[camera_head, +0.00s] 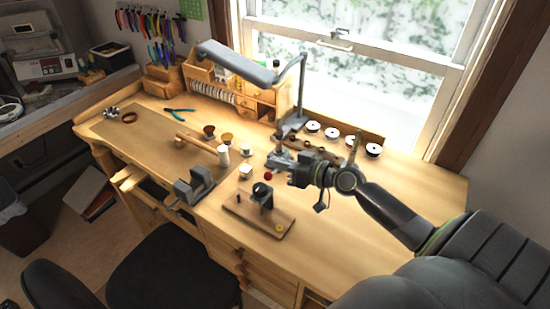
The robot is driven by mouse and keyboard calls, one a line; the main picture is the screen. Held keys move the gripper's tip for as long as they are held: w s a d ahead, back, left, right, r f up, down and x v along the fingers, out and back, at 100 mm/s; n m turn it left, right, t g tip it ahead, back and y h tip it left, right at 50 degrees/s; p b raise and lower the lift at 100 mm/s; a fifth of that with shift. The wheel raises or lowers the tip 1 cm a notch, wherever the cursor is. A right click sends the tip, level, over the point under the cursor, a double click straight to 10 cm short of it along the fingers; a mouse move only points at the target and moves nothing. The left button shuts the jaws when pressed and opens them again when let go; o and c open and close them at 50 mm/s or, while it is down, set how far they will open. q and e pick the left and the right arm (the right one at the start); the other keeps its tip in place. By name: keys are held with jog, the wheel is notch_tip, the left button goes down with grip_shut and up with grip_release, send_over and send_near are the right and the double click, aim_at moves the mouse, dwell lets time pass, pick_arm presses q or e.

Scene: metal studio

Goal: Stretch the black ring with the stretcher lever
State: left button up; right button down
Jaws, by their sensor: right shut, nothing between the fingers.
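The ring stretcher (262,195) is a dark upright device on a brown wooden base board (245,212) near the bench's front middle. A small red ball (268,176), which looks like the knob of its lever, shows just above and behind the device. My right gripper (276,161) reaches in from the right, above and slightly behind the red ball. It is shut and empty, and seems apart from the ball. The black ring cannot be made out; the dark top of the stretcher is too small to tell a ring on it. My left gripper is not in view.
A grey vise (194,186) is at the bench's front edge, left of the stretcher. A mallet (198,142), small cups and white pieces lie behind it. A desk lamp (291,100) and round white-topped containers (332,132) stand at the back. The bench's front right is clear.

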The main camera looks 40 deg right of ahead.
jog(key=shift+s+a+f, duration=0.15)
jog(key=shift+s+f, duration=0.05)
jog(key=shift+f, duration=0.4)
jog(key=shift+s+b, duration=0.2)
jog(key=shift+b, duration=0.15)
jog(key=shift+s+a+f, duration=0.1)
jog(key=shift+s+f, duration=0.05)
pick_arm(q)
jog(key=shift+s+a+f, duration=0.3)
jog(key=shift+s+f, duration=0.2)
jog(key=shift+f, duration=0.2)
pick_arm(e)
jog(key=shift+f, duration=0.1)
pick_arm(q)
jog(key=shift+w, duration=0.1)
pick_arm(e)
jog(key=shift+a+f+n+b, duration=0.25)
jog(key=shift+f+b, duration=0.2)
jog(key=shift+b, duration=0.45)
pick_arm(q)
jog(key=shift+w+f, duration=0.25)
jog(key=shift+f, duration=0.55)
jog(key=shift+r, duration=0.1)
pick_arm(e)
jog(key=shift+r, duration=0.15)
